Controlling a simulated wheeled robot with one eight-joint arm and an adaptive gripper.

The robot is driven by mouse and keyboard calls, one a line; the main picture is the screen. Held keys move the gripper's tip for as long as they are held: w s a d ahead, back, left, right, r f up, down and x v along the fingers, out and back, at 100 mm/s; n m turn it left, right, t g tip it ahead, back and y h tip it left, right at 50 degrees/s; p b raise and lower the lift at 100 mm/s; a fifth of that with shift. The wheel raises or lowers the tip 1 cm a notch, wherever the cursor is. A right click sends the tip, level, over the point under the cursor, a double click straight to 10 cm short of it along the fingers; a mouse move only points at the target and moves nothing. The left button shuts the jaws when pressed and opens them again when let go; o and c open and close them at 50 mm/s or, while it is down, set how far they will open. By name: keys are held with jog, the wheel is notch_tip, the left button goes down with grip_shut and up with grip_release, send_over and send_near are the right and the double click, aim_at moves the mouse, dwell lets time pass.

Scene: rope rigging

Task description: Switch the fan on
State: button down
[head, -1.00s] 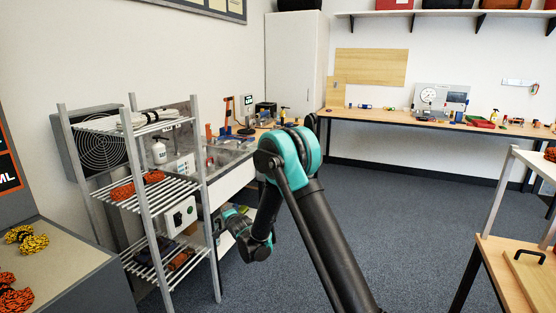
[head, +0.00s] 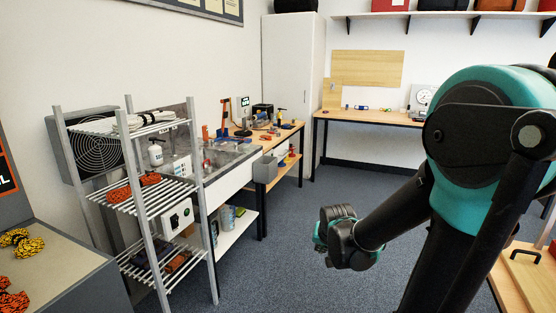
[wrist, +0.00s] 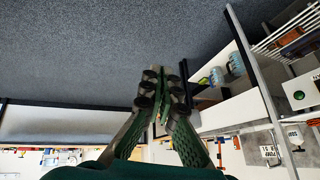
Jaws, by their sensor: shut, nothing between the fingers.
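The fan (head: 95,145) is a grey square box with a round grille, on the left against the wall behind the metal rack. My gripper (wrist: 163,84) is shut and empty in the wrist view, over bare floor, apart from the rack. In the head view my wrist is right of the rack and the fingers cannot be made out.
The metal rack (head: 150,225) holds white rope, orange rope (head: 134,187) and dark items. A sink bench (head: 225,165) stands behind it. A grey counter (head: 60,265) with yellow rope is front left. Blue-grey floor (head: 270,270) is clear between rack and arm.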

jog(key=s+d+f+n+g, duration=0.1)
jog(key=s+d+f, duration=0.1)
jog(key=s, duration=0.5)
jog(key=s+d+f+n+g, duration=0.1)
jog(key=s+d+f+n, duration=0.1)
jog(key=s, duration=0.6)
jog(key=shift+s+d+g, duration=0.2)
jog(key=shift+d+g, duration=0.1)
jog(key=shift+d, duration=0.25)
jog(key=shift+w, duration=0.1)
